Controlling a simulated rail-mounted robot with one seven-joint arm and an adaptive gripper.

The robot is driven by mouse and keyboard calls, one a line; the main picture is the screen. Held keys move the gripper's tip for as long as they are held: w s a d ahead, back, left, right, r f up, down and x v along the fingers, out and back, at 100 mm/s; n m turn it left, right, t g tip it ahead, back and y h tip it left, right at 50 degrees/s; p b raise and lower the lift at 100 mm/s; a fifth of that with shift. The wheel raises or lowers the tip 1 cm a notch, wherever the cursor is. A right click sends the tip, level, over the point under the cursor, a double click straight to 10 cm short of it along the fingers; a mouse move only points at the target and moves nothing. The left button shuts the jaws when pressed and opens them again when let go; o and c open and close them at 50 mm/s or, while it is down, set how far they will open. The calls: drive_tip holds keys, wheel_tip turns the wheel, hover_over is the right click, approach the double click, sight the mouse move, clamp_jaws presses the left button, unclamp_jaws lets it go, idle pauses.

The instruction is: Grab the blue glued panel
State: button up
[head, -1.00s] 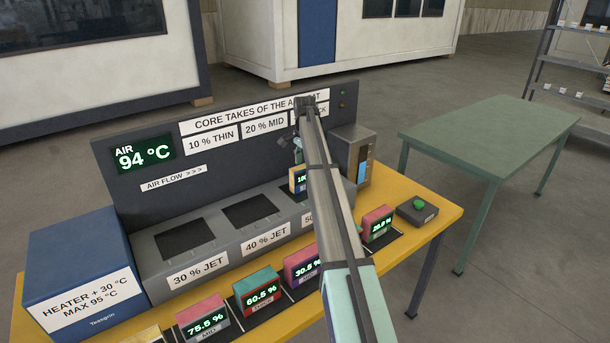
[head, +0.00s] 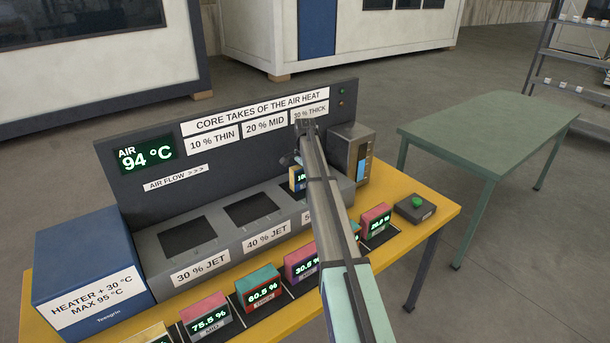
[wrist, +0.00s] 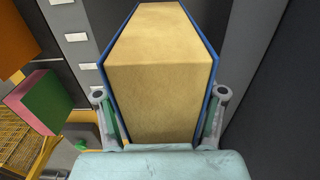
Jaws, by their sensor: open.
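The blue glued panel (head: 297,179) is a block with thin blue sides and a tan core. In the head view it stands at the third, right-hand jet, partly hidden by my arm, with a green readout only partly legible. In the wrist view the panel (wrist: 160,95) fills the middle, its tan face towards the camera. My gripper (wrist: 160,100) is open, with one finger on either side of the panel's blue faces. I cannot tell whether the fingers touch it. In the head view my gripper (head: 291,160) is small and mostly behind the arm.
A grey jet bench (head: 213,255) with open square wells stands before a dark sign board. Several coloured blocks with readouts line the yellow table's front edge, including a red-topped one (head: 208,315). A blue heater (head: 90,262) is left; a metal box (head: 350,150) stands close right.

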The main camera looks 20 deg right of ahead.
clamp_jaws()
drive_tip(key=shift+r, duration=0.1)
